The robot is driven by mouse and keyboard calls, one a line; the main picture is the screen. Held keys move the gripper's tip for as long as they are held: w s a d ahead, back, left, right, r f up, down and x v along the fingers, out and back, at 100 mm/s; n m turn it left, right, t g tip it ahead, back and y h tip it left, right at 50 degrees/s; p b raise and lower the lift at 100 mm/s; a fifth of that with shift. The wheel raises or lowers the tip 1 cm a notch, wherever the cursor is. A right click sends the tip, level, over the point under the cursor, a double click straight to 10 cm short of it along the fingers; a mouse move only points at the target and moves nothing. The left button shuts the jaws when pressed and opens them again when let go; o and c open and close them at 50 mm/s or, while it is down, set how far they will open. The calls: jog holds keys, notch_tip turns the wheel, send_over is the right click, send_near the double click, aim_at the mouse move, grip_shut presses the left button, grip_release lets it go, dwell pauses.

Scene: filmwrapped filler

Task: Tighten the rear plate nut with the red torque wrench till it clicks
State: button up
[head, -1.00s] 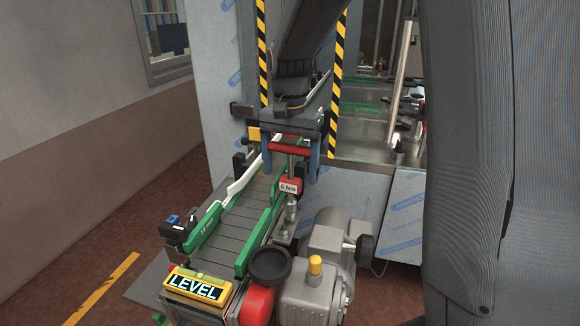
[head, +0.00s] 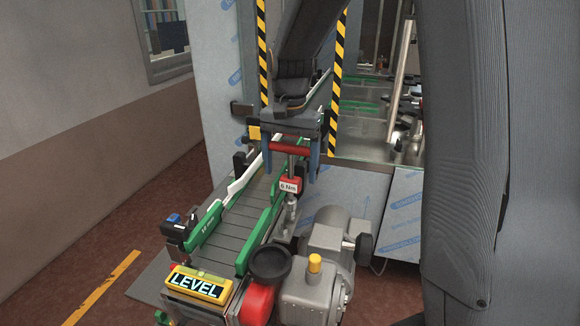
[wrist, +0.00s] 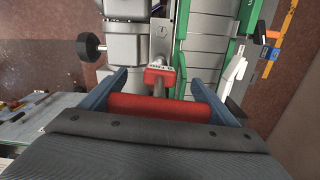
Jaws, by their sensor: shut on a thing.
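The red torque wrench stands upright, with its red T-handle (head: 291,147) across the top and a red block marked "6 Nm" (head: 290,186) on its shaft. My gripper (head: 293,165) is shut on the handle, and the wrist view shows the handle (wrist: 160,106) between the two blue fingers. The shaft runs down beside the conveyor's green guide rail. Its lower end (head: 291,212) reaches a metal bracket between the rail and the grey motor. The rear plate nut is hidden, apparently under the wrench's foot, and I cannot see how well the two are seated.
The grey motor and gearbox (head: 328,249) stand close right of the wrench. The conveyor (head: 238,220) with green rails (head: 258,240) lies to its left. A yellow level box (head: 197,284) sits at the conveyor's near end. Striped posts (head: 337,100) frame the machine opening behind.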

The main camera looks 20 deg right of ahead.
jog(key=shift+f+b, duration=0.45)
jog(key=shift+f, duration=0.65)
jog(key=shift+r, duration=0.1)
jog(key=shift+m+p, duration=0.75)
jog(key=shift+m, duration=1.35)
jog(key=shift+w+m, duration=0.1)
jog(key=shift+m, duration=1.1)
